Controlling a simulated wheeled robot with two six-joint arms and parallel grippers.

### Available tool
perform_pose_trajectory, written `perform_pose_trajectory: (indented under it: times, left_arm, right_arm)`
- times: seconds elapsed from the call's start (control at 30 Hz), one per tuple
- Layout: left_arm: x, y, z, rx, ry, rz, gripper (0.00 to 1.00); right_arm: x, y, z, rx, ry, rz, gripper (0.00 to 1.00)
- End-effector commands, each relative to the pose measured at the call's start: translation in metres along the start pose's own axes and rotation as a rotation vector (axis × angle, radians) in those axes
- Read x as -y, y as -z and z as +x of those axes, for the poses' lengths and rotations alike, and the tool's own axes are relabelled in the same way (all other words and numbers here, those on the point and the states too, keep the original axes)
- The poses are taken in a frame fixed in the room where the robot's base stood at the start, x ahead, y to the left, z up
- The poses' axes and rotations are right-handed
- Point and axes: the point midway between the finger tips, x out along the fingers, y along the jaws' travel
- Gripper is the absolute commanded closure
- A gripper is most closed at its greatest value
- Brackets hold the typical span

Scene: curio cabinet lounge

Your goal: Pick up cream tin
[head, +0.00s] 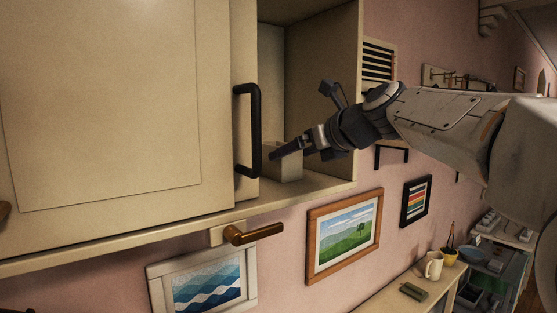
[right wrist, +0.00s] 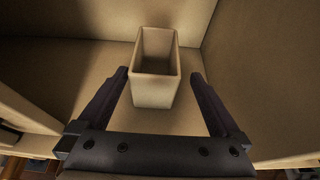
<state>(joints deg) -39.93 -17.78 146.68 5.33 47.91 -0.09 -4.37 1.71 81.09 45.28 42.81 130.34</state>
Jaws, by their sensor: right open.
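The cream tin (head: 289,166) stands upright inside the open part of the wall cabinet, partly covered by my right gripper in the head view. In the right wrist view the cream tin (right wrist: 155,92) is an open-topped rectangular box that looks empty. My right gripper (head: 276,152) reaches into the cabinet from the right. In the right wrist view the right gripper (right wrist: 159,74) is open, with one finger on each side of the tin's near part and a gap on both sides. My left gripper is not in view.
A cabinet door (head: 110,105) with a black handle (head: 249,130) covers the left. The cabinet's side wall (head: 325,90) stands close on the right. Below are framed pictures (head: 344,235), a brown lever handle (head: 255,233) and a low shelf with a mug (head: 433,266).

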Motion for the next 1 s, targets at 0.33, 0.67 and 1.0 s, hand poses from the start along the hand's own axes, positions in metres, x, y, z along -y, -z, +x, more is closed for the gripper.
perform_pose_trajectory:
  times: [0.33,0.67,1.0]
  left_arm:
    - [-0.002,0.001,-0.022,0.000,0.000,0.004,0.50]
    - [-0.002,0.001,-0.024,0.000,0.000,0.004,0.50]
    - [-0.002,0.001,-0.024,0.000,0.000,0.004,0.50]
  right_arm:
    - [-0.007,-0.005,0.040,-0.004,-0.003,0.001,0.00]
    - [-0.007,-0.004,0.057,0.001,-0.001,-0.002,0.00]
    - [-0.008,-0.004,0.057,0.002,-0.002,-0.003,0.91]
